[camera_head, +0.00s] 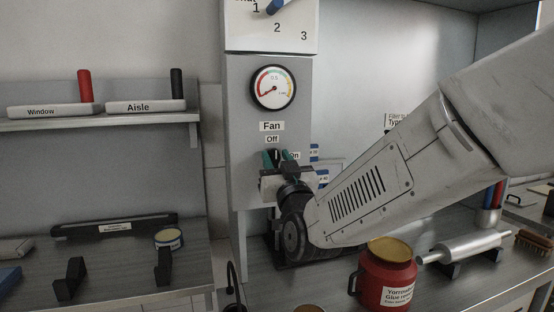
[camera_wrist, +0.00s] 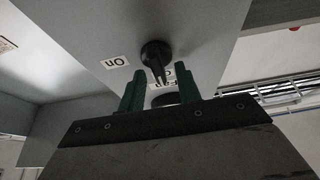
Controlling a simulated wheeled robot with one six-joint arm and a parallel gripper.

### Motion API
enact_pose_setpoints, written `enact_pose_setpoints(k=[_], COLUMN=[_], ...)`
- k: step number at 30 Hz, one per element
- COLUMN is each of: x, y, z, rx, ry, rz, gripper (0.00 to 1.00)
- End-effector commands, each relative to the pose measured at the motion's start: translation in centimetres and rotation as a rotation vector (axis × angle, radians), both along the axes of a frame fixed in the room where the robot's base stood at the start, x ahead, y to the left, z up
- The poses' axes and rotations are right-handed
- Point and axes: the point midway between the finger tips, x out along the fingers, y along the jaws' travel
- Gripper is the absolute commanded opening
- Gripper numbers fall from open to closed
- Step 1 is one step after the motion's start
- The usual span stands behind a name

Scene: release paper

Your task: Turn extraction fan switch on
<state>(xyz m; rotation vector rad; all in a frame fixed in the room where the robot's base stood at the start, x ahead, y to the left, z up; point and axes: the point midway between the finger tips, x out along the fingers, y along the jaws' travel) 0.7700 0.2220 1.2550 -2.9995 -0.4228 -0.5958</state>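The fan switch is a black rotary knob (camera_wrist: 155,54) on the grey panel (camera_head: 238,140), below the "Fan" and "Off" labels and left of the "On" label (camera_head: 294,156). In the wrist view its handle points towards partly hidden labels, away from the "On" label (camera_wrist: 116,62). My gripper (camera_wrist: 156,88) is open, its teal fingers apart on either side of the handle's line. The handle's tip lies near the gap between them; I cannot tell if they touch it. In the head view my gripper (camera_head: 279,160) covers most of the knob.
A round gauge (camera_head: 273,87) sits above the switch, and a blue-handled selector (camera_head: 275,7) above that. A red glue jar (camera_head: 386,275) and a grey roller (camera_head: 466,246) stand on the bench at right. A shelf (camera_head: 100,123) is at left.

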Motion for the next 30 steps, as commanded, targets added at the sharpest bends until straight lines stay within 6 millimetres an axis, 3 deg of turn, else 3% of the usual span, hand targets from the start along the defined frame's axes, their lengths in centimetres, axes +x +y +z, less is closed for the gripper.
enact_pose_setpoints(k=[9,12,13,23,30], x=[0.41,0.39,0.39,0.38,0.39], y=[0.1,0.09,0.09,0.09,0.03], z=[0.21,0.2,0.2,0.15,0.13], rx=[0.0,0.0,0.0,0.03,0.154], ry=[0.0,0.0,0.0,0.01,0.045], rz=[0.0,0.0,0.0,0.0,0.001], gripper=[0.34,0.09,0.05,0.05,0.05])
